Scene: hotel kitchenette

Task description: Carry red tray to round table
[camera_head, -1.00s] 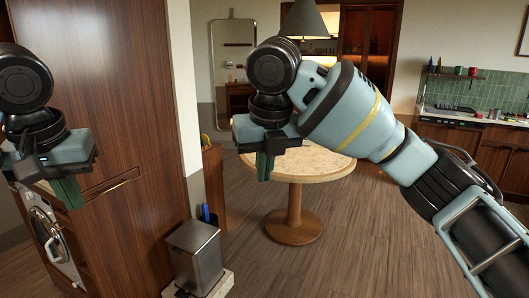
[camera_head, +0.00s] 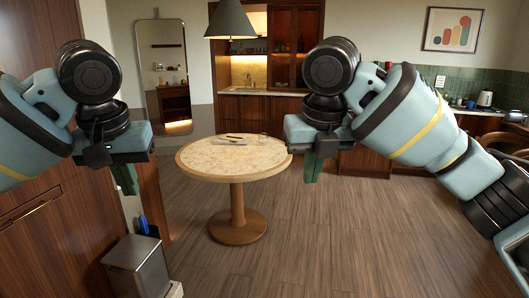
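The round table (camera_head: 196,160) has a pale speckled top and a wooden pedestal, and stands ahead, a little left of centre. No red tray shows in this view. My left gripper (camera_head: 125,178) hangs fingers down at the left, in front of the wooden cabinet's edge. My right gripper (camera_head: 312,166) hangs fingers down just right of the table in the picture. Nothing shows between the fingers of either one, and their gap is not clear from this angle.
A flat board with cutlery (camera_head: 232,141) and a glass (camera_head: 262,138) are on the table. A metal bin (camera_head: 137,268) stands at the lower left beside the tall wooden cabinet (camera_head: 35,225). The wood floor (camera_head: 310,245) ahead and to the right is clear. A counter lies at the right.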

